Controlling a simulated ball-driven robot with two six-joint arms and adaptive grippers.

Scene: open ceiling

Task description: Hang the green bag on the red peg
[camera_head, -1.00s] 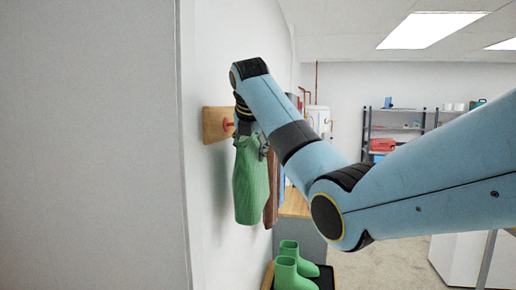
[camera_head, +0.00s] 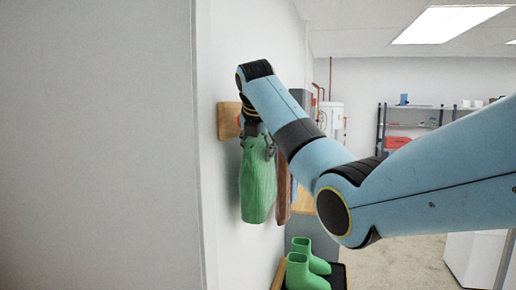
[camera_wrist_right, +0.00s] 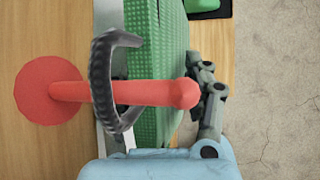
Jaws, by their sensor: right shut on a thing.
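The green bag (camera_head: 258,185) hangs upright from my right gripper (camera_head: 258,138), close to the wall. The gripper is shut on the bag near its top; the wrist view shows a jointed finger beside the green fabric (camera_wrist_right: 155,45). The red peg (camera_wrist_right: 125,92) sticks out from its round red base on a wooden board. In the head view the board (camera_head: 228,120) shows, but the gripper and wrist cover most of the peg. In the wrist view a dark ribbed loop (camera_wrist_right: 103,75) appears around the peg's shaft, between base and rounded tip. My left gripper is not in view.
A brown hanging item (camera_head: 283,190) is just right of the bag. Green boots (camera_head: 305,268) stand on a dark tray below. A cabinet with a wooden top is behind. Shelving (camera_head: 412,125) stands at the back; open floor lies to the right.

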